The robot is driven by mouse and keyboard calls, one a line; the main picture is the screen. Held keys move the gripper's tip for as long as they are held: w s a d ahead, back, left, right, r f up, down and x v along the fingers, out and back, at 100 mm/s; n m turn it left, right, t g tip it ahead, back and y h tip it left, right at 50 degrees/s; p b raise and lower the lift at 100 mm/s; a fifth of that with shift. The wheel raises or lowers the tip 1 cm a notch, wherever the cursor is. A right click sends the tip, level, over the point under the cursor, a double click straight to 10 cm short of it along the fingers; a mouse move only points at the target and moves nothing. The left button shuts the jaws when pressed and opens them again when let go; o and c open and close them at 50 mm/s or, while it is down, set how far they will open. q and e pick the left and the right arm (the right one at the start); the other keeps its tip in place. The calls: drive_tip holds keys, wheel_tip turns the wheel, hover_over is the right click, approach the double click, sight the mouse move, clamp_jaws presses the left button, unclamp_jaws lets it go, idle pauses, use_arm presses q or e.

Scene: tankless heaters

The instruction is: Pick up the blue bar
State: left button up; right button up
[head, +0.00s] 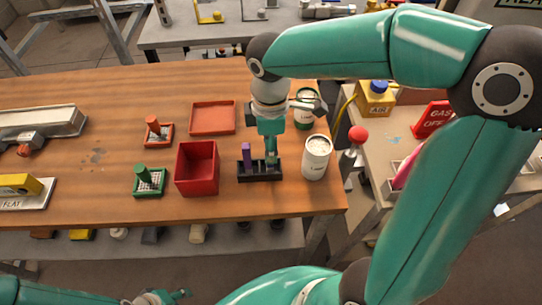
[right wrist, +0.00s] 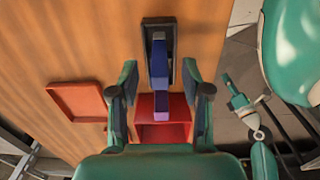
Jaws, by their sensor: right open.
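The blue bar (right wrist: 158,65) stands in the black rack (right wrist: 149,28), which also shows in the head view (head: 260,176). In the head view my right gripper hides most of the bar. The right gripper (head: 270,148) is above the rack, pointing down. In the right wrist view its fingers (right wrist: 160,75) are spread, one on each side of the blue bar, with gaps to both. A purple bar (head: 246,155) stands at the rack's left end and also shows in the right wrist view (right wrist: 160,104). My left gripper (head: 172,296) is low at the front edge, too small to judge.
A red open box (head: 197,168) stands left of the rack. White cans (head: 316,158) stand close to its right. Bare wood is in front.

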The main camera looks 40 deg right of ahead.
drive_tip(key=shift+f, duration=0.75)
clamp_jaws()
drive_tip(key=shift+r, duration=0.1)
